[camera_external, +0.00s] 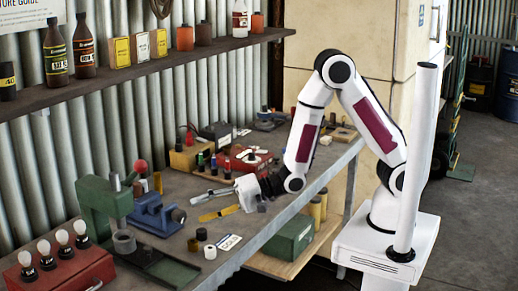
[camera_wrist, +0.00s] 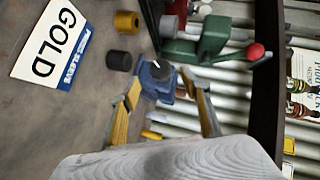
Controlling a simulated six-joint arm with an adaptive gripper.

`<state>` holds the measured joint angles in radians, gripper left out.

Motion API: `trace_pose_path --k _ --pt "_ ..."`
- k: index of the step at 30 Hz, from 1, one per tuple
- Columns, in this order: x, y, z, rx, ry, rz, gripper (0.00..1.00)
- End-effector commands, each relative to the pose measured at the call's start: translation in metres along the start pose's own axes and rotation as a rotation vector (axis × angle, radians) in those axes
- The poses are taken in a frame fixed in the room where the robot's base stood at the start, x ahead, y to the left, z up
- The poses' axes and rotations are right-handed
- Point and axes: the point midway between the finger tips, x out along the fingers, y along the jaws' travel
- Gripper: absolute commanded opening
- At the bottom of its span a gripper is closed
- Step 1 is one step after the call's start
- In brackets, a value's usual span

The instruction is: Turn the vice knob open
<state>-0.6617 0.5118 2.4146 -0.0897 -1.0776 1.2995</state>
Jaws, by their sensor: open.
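The blue vice (camera_external: 150,217) stands on the workbench beside the green press. Its dark round knob (camera_external: 178,215) faces my gripper. My gripper (camera_external: 199,209) is open and empty, its fingers pointing left toward the knob, with a gap remaining between them and it. In the wrist view the vice (camera_wrist: 152,82) and its dark knob (camera_wrist: 158,71) appear between and beyond my two spread fingers (camera_wrist: 164,83). Part of the vice is hidden behind the fingers there.
The green press (camera_external: 103,203) with a red ball stands left of the vice. A GOLD card (camera_wrist: 52,42) and small dark and yellow cylinders (camera_wrist: 127,21) lie nearby. A red box (camera_external: 60,272) with bulbs sits at front left. A shelf (camera_external: 140,71) with bottles hangs above.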

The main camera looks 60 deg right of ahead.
Motion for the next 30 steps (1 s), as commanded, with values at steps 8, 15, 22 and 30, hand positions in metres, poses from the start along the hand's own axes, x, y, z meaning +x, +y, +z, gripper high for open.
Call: trace_pose_path --k 8,15,22,30 --pt "0.022 0.000 0.000 0.000 0.000 0.000 0.47" --pt "0.047 0.001 0.001 0.000 -0.001 0.001 0.47" --pt "0.065 0.001 0.000 0.000 -0.001 0.002 0.47" --pt "0.073 0.000 0.000 0.000 0.000 0.001 0.47"
